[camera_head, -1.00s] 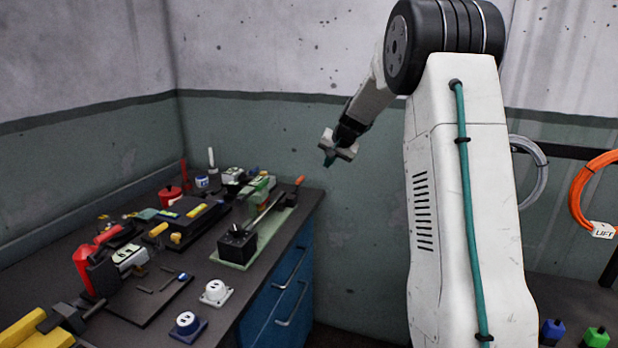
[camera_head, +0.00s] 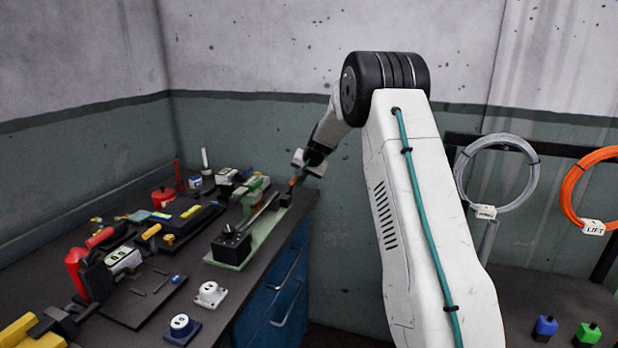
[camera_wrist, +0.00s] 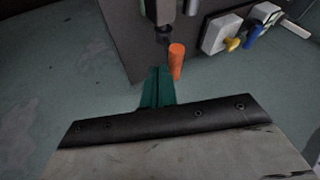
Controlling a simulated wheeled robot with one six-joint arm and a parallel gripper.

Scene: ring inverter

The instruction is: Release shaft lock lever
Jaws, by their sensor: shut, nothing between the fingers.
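The shaft fixture is a pale green base plate (camera_head: 262,238) near the bench's right edge, with a dark block (camera_head: 231,243) at its near end. A lever with an orange grip (camera_head: 292,182) stands at its far end. The orange grip also shows in the wrist view (camera_wrist: 176,60). My gripper (camera_head: 296,178) is shut and empty, right at the lever. In the wrist view its teal fingertips (camera_wrist: 158,72) are together, just left of the orange grip. I cannot tell whether they touch it. The lever's foot is partly hidden in the head view.
The dark bench (camera_head: 130,330) holds a red pot (camera_head: 163,198), white socket (camera_head: 210,294), blue-based socket (camera_head: 181,326) and several tools left of the fixture. Blue drawers (camera_head: 275,290) lie below the right edge. Free air lies right of the bench, before the wall.

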